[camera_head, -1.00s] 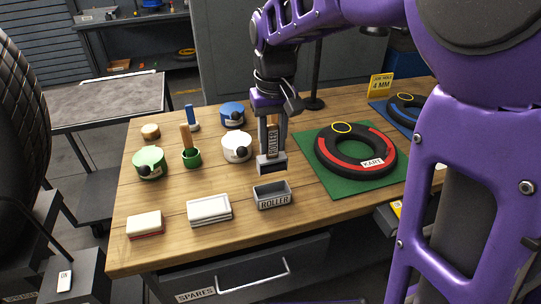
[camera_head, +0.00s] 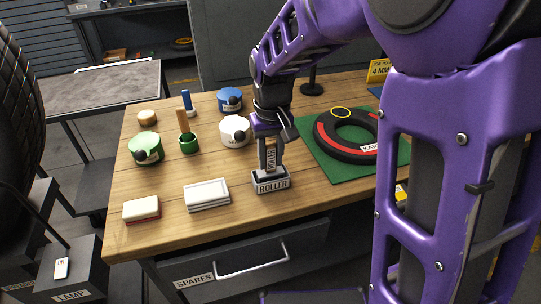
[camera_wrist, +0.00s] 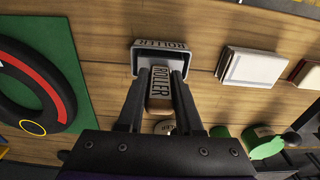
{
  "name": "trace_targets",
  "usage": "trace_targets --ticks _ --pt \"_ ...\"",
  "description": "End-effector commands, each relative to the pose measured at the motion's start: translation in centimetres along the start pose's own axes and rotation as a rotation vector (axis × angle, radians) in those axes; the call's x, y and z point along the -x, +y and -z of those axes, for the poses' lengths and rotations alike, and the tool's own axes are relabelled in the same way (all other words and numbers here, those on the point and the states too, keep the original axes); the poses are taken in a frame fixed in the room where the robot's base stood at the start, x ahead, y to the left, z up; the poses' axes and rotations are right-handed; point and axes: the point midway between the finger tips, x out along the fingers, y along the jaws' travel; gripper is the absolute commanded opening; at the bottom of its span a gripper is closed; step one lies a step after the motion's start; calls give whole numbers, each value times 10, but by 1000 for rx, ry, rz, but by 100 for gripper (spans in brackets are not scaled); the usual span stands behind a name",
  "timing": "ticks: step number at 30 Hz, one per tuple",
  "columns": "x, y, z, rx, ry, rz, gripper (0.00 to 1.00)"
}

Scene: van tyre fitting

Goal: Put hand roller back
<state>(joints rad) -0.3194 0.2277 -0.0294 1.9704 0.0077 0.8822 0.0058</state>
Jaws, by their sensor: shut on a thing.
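In the wrist view the handle (camera_wrist: 160,88) shows between the two fingers (camera_wrist: 158,95), with the grey holder (camera_wrist: 146,46) just beyond the fingertips. The roller's head is hidden by the holder's walls, so I cannot tell whether it touches the bottom.
On the wooden table, a white block (camera_head: 207,195) and a red-white block (camera_head: 142,209) lie left of the holder. Green (camera_head: 146,148), white (camera_head: 235,131) and blue (camera_head: 230,99) pots stand behind. A kart tyre (camera_head: 345,136) lies on a green mat (camera_head: 327,170) to the right.

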Motion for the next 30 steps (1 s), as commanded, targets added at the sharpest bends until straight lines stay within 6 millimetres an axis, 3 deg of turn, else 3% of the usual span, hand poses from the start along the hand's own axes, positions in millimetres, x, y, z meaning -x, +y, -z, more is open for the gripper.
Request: trace_targets --ticks 1,2,6,18,30 --pt "-3 0 0 0 0 0 0" --pt "-2 0 0 0 0 0 38" --pt "-2 0 0 0 0 0 64" --pt "6 0 0 0 1 0 65" --pt "87 0 1 0 4 0 65"
